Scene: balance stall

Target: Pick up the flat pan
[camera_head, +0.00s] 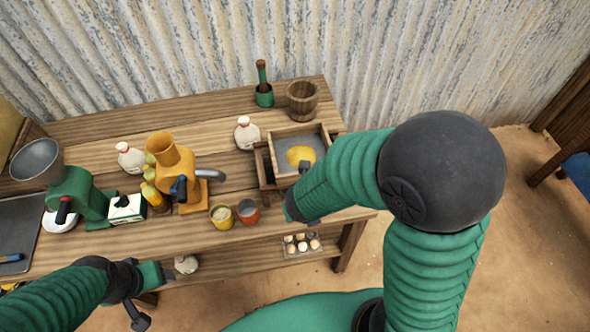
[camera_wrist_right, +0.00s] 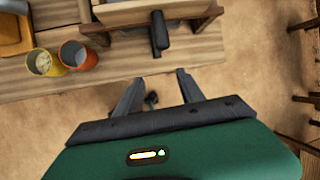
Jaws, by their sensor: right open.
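A square, shallow grey pan (camera_head: 285,147) with yellow matter in it sits in a wooden frame (camera_head: 262,165) at the right end of the table. A dark handle (camera_wrist_right: 159,32) sticks out of its near side in the right wrist view. My right gripper (camera_wrist_right: 158,82) is open and empty, just off the table's front edge and short of the handle. In the head view my right arm hides part of the frame and most of that gripper. My left gripper (camera_head: 150,277) is low in front of the table, away from the pan; its jaw opening is unclear.
A yellow cup (camera_head: 222,216) and an orange cup (camera_head: 248,211) stand left of the frame. A wooden bucket (camera_head: 302,100) stands behind it. An orange grinder (camera_head: 170,165) and a green machine (camera_head: 80,195) are further left. An egg carton (camera_head: 302,244) lies on the lower shelf.

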